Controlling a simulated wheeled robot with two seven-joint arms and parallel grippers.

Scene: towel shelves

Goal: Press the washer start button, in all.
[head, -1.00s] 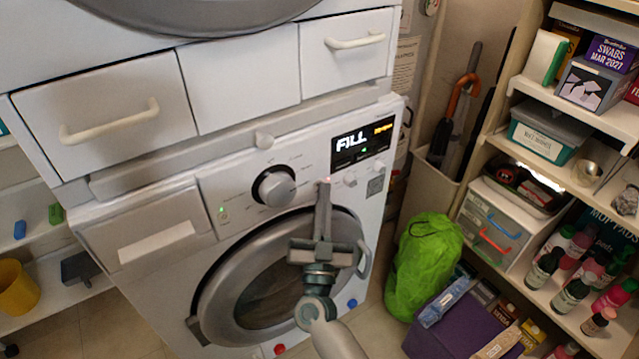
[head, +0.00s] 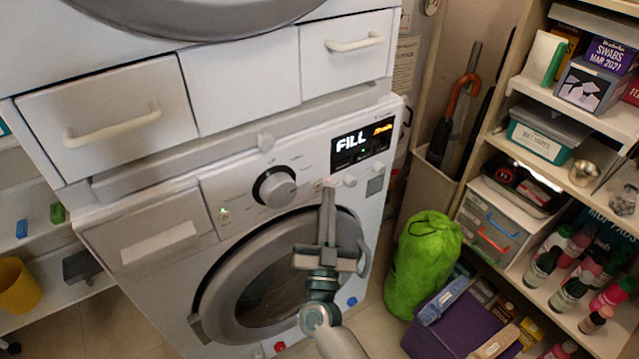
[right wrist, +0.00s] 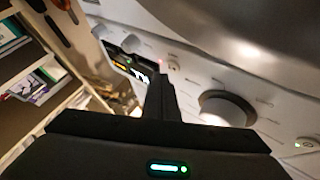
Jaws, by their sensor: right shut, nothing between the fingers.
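The white washer (head: 150,215) stands below a drawer unit, with its control panel facing me. Its lit display (head: 362,143) reads FILL in white, with orange marks beside it. A small button with a red-pink light (head: 326,182) sits between the dial (head: 275,187) and another small knob (head: 350,180); it also shows in the right wrist view (right wrist: 175,57). My right gripper (head: 328,191) is shut and empty, its tips just below this button. Whether they touch it I cannot tell. In the right wrist view the fingers (right wrist: 160,88) point at the panel near the light. My left gripper is out of view.
The round washer door (head: 226,281) lies behind and below my right gripper. A green bag (head: 424,262) and a purple box (head: 450,322) stand on the floor to the right, beside shelves (head: 610,122) of bottles and boxes. Drawer handles (head: 355,43) stick out above.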

